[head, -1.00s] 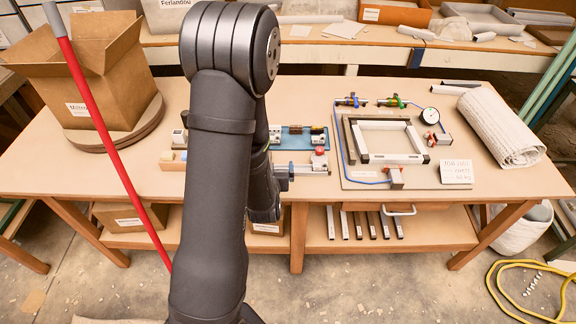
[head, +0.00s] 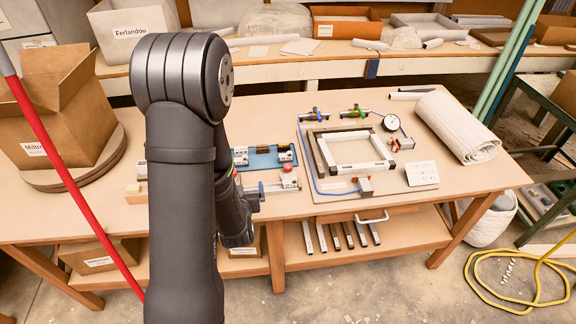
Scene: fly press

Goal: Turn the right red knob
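A small red knob (head: 288,168) stands on a metal block at the right end of a silver rail fixture (head: 268,187), just right of my arm. Further right, a small metal block with a red part (head: 365,184) sits at the front of a board (head: 322,198), and a red-and-white piece (head: 394,145) sits near the round gauge. I cannot tell which is the right red knob. My dark arm fills the left centre and hides the left part of the rail fixture.
The board holds a frame (head: 355,152), blue tubing, valves and a gauge (head: 391,122). A blue tray (head: 262,158) lies behind the rail. A cardboard box (head: 62,110) and red pole (head: 60,165) are left; a white roll (head: 458,127) is right. The table's front edge is clear.

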